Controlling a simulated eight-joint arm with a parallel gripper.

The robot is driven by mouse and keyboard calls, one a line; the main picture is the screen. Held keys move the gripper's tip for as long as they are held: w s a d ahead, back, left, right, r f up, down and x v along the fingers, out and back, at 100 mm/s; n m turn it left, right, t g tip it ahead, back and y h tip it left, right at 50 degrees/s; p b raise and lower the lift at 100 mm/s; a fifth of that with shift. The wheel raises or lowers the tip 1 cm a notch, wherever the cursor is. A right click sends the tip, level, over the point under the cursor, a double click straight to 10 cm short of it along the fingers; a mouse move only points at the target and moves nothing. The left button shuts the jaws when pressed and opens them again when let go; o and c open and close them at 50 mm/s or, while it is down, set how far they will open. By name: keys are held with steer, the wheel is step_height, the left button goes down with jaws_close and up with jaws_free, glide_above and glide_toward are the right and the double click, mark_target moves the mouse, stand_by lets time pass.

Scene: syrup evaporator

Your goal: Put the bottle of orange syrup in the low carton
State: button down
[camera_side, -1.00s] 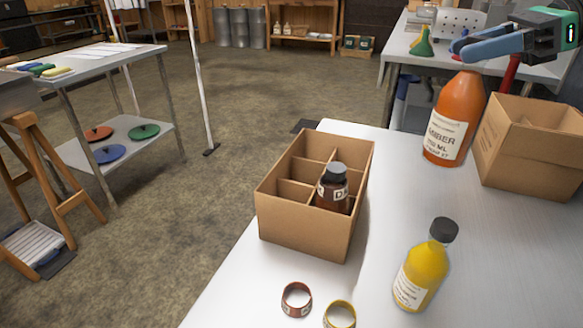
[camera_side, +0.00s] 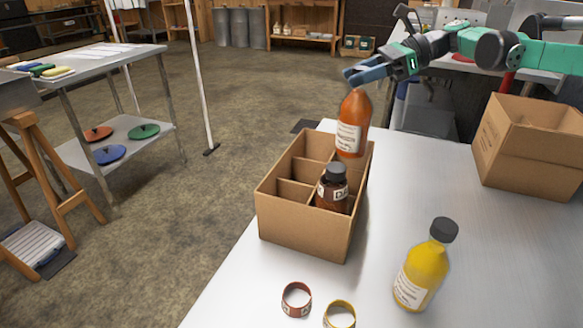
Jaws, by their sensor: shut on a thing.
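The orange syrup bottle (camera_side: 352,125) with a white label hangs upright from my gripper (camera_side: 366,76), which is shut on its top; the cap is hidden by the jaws. The bottle is at the back right corner of the low divided carton (camera_side: 300,232). Its lower end overlaps the rear rim in the side view, and I cannot tell how high it is above the carton. A dark brown bottle (camera_side: 332,190) with a black cap stands in a right-hand compartment, nearer the camera. The left compartments look empty.
A yellow bottle (camera_side: 421,268) stands at the front right of the white table (camera_side: 390,215). A red-brown ring (camera_side: 296,299) and a yellow ring (camera_side: 340,314) lie near the front. A taller open carton (camera_side: 530,150) stands at the right. The table between the cartons is clear.

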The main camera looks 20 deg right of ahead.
mark_target(355, 128)
steer(key=shift+w+d+f, duration=0.3)
steer(key=shift+w+f, duration=0.15)
steer(key=shift+f, duration=0.1)
steer(key=shift+w+d+f, duration=0.25)
steer(key=shift+w+f, duration=0.15)
steer(key=shift+f, duration=0.1)
steer(key=shift+w+d+f, duration=0.25)
steer(key=shift+d+f, duration=0.15)
steer(key=shift+f, duration=0.15)
steer(key=shift+t, duration=0.3)
step_height(355, 128, down, 8)
steer(key=shift+d+r, duration=0.1)
steer(key=shift+f, duration=0.2)
steer(key=shift+c, duration=2.2)
jaws_free()
